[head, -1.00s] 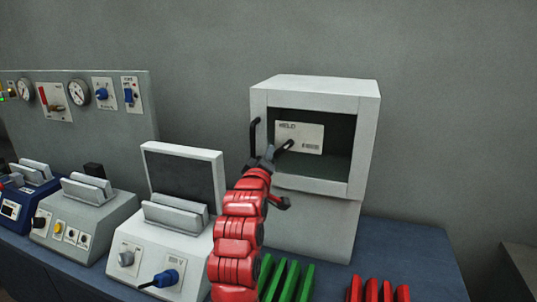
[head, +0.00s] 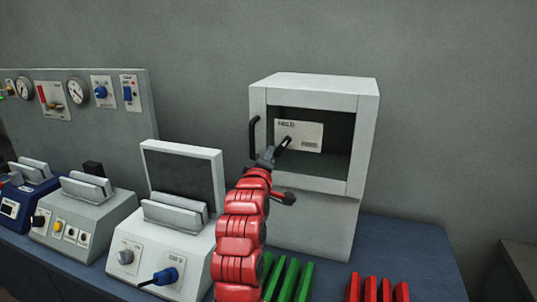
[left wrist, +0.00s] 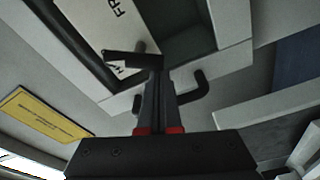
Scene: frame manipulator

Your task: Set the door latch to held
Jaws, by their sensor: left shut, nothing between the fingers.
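A white cabinet (head: 360,110) has a recessed opening with a pale plate (head: 310,135) inside, marked HELD at upper left and FREE at lower right. A dark latch lever (head: 285,143) stands in front of the plate, near its left part. In the left wrist view the lever (left wrist: 125,57) crosses the plate and covers part of the HELD lettering. My left gripper (head: 269,156) is shut and empty at the lever's near end; its fingertips (left wrist: 157,68) look very close to it, and I cannot tell whether they touch. My right gripper is not in view.
A black handle (head: 253,136) is on the frame's left side. Consoles (head: 165,235) stand at left; green (head: 285,282) and red blocks (head: 371,290) stand in front. The bench is clear at right.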

